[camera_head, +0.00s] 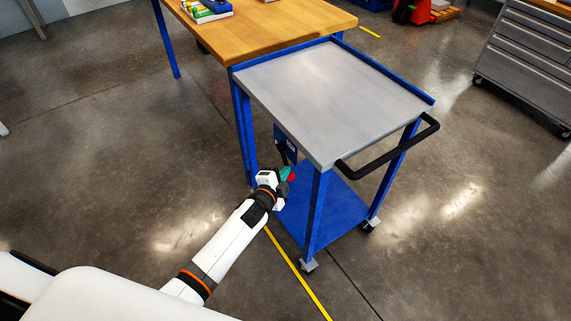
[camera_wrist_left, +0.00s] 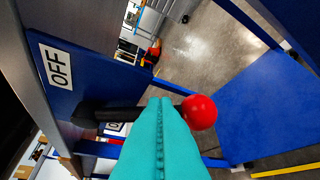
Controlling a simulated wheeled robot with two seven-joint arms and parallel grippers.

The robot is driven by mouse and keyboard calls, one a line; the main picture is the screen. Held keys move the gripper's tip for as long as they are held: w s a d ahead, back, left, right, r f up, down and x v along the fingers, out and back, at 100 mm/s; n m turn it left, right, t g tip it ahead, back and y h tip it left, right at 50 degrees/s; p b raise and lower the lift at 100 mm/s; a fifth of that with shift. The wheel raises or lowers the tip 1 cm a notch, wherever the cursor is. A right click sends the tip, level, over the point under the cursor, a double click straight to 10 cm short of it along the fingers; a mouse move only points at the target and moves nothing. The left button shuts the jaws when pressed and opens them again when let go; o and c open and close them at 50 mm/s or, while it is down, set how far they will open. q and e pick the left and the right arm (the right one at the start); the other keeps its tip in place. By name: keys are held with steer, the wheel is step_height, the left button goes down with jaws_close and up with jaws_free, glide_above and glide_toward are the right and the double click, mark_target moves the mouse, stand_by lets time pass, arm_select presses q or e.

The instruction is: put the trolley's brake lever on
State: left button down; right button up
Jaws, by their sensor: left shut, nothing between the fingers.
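The trolley (camera_head: 330,85) has a grey top, blue legs and a blue lower shelf. Its brake lever is a black bar (camera_wrist_left: 110,113) with a red ball knob (camera_wrist_left: 199,111), on a blue side plate (camera_wrist_left: 50,95) with an OFF label (camera_wrist_left: 57,66). A second label is mostly hidden behind the lever and fingers. In the head view, the knob (camera_head: 292,177) shows beside my left gripper (camera_head: 286,173). Its teal fingers are shut and empty. In the wrist view the fingers (camera_wrist_left: 160,101) overlap the lever near the knob; I cannot tell whether they touch. My right gripper is out of view.
A wooden-topped table (camera_head: 260,25) with blue legs stands against the trolley's far left side. A black push handle (camera_head: 395,150) juts out at the trolley's right. A grey drawer cabinet (camera_head: 525,55) stands at the far right. Floor left of the trolley is clear.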

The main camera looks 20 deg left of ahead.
arm_select(q)
steer(key=shift+w+a+f+b, duration=0.3)
steer(key=shift+f+b, duration=0.15)
steer(key=shift+b, duration=0.25)
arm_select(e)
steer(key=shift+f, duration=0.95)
